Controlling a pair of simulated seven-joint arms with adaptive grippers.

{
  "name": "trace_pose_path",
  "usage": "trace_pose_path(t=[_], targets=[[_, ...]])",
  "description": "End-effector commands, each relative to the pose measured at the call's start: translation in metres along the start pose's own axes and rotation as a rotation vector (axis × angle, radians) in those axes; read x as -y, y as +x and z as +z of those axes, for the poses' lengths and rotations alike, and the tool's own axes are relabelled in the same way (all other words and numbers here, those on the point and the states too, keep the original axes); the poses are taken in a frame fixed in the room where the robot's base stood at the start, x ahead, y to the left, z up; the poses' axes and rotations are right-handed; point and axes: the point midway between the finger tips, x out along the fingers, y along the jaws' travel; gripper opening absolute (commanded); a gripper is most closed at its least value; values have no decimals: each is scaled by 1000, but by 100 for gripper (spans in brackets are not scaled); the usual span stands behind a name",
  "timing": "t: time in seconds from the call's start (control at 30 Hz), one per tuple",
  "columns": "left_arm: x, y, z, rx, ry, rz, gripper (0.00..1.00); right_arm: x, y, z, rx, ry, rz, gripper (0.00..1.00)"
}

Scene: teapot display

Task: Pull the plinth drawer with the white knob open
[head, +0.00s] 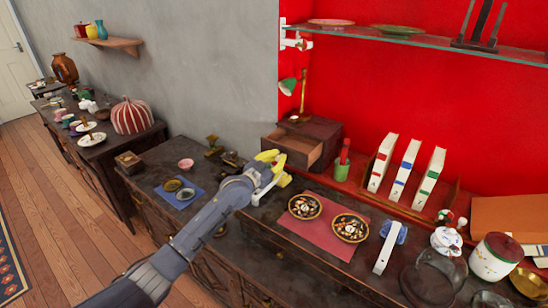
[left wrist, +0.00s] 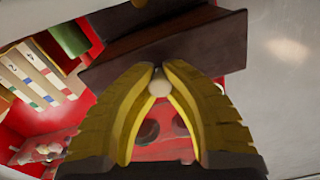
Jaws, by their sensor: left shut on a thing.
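The dark wood plinth (head: 325,128) stands at the back of the counter against the red wall. Its drawer (head: 298,147) is out of the plinth, and the pale inside shows in the head view. In the left wrist view the dark drawer front (left wrist: 200,45) lies just beyond the fingertips. My left gripper (head: 271,160) is at the drawer front, its yellow fingers shut on the white knob (left wrist: 159,84). The knob is hidden behind the fingers in the head view. My right gripper is not in view.
A lamp with a green shade (head: 288,86) stands on the plinth. A green cup (head: 342,171) and several white binders (head: 407,161) are to the right. A red mat (head: 322,230) with two patterned plates lies in front. A glass shelf (head: 450,50) hangs above.

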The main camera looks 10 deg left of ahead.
Motion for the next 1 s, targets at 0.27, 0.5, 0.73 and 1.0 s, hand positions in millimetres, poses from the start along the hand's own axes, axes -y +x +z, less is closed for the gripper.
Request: trace_pose_path(t=[0.27, 0.5, 0.73, 1.0], targets=[[0, -1, 5, 9, 1, 0, 26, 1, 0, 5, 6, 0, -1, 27], [0, 0, 3, 5, 0, 0, 45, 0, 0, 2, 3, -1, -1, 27], [0, -2, 2, 3, 0, 0, 45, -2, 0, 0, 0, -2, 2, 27], [0, -33, 3, 3, 0, 0, 45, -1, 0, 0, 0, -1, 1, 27]])
